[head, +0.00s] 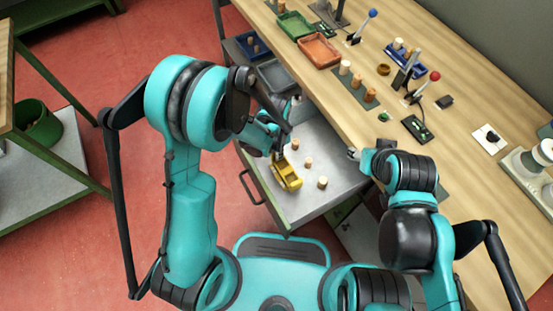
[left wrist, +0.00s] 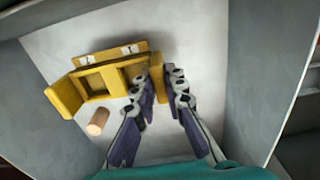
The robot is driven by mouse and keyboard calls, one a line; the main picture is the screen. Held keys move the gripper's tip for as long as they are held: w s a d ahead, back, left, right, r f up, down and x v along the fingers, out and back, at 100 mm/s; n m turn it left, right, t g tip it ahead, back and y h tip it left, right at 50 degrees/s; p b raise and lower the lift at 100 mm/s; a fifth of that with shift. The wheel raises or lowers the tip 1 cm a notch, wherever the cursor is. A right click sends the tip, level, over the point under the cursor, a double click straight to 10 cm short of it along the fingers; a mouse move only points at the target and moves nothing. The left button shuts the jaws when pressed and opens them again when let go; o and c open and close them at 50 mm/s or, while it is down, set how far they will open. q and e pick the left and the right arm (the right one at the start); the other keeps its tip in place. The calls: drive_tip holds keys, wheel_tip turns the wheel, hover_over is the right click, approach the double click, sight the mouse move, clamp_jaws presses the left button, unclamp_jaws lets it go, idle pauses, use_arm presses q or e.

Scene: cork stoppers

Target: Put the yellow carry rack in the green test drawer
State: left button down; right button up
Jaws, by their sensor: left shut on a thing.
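The yellow carry rack (head: 287,176) is inside the open green-fronted drawer (head: 262,196), near its front left side. My left gripper (head: 279,155) reaches down into the drawer and is shut on the rack. In the left wrist view the fingers (left wrist: 161,82) are at the right end of the rack (left wrist: 97,82), which looks level over the pale drawer floor (left wrist: 65,42); I cannot tell whether it touches the floor. My right gripper (head: 354,154) is beside the bench edge, and its jaws are too small to read.
Loose corks (head: 322,182) stand in the drawer; one cork (left wrist: 98,122) is close beside the rack. The wooden bench (head: 455,130) holds an orange tray (head: 319,50), a green tray (head: 295,25), levers and more corks. Another open drawer with a grey tray (head: 277,74) lies farther back.

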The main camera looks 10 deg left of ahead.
use_arm(q)
drive_tip(key=shift+a+f, duration=0.2)
drive_tip(key=shift+a, duration=0.05)
drive_tip(key=shift+f+b, duration=1)
drive_tip(key=shift+f, duration=0.9)
drive_tip(key=shift+f, duration=0.2)
drive_tip(key=c, duration=1.6)
unclamp_jaws()
drive_tip(key=shift+r, duration=0.1)
